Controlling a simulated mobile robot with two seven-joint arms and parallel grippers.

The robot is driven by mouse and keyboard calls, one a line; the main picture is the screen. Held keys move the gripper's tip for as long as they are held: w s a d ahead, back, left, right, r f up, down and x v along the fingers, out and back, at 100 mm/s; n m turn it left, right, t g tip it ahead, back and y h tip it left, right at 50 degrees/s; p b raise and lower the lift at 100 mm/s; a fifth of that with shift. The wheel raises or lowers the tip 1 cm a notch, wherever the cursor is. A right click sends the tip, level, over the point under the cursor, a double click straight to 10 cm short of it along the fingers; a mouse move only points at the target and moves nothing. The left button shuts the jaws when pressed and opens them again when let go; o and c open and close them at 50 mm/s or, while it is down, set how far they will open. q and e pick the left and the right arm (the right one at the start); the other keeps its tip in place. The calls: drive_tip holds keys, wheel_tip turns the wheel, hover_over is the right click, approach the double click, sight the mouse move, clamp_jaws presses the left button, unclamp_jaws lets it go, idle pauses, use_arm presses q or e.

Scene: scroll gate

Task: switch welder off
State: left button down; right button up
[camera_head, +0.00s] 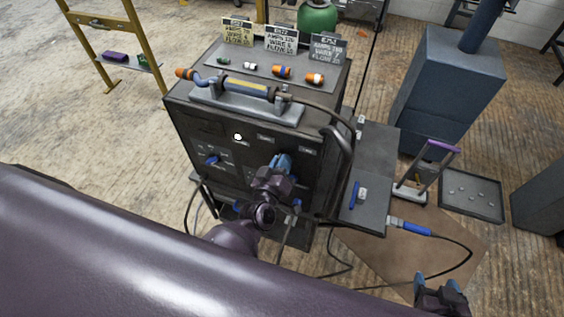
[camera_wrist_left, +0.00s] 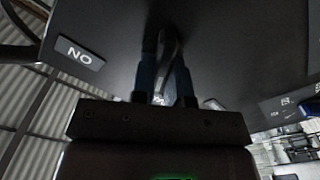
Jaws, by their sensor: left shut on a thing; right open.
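The welder (camera_head: 190,122) is a dark box with a control panel on its front face. My left gripper (camera_head: 281,164) reaches its right half and covers part of the panel. In the left wrist view my left gripper (camera_wrist_left: 166,88) has its blue fingers shut on a dark switch lever (camera_wrist_left: 170,48) on the panel. The lever's exact setting is hard to tell. A lit white round lamp (camera_head: 237,137) and a blue knob (camera_head: 212,160) show on the panel. My right gripper (camera_head: 440,284) is open and empty at the lower right.
A torch (camera_head: 235,84) lies in a holder on the welder's top, with several small nozzles and sign cards behind. A side shelf (camera_head: 370,212), a blue-handled tool (camera_head: 410,227) with cable, and a tray (camera_head: 470,205) are on the right. Cables hang below the panel.

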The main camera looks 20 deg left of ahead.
use_arm(q)
drive_tip(key=shift+n, duration=0.6)
drive_tip(key=c, duration=1.1)
unclamp_jaws()
drive_tip(key=shift+s, duration=0.1)
drive_tip(key=s, duration=0.5)
drive_tip(key=s+b, duration=0.1)
drive_tip(key=s, duration=0.4)
drive_tip(key=shift+s+a, duration=0.2)
drive_tip(key=shift+s, duration=0.1)
drive_tip(key=shift+f, duration=0.1)
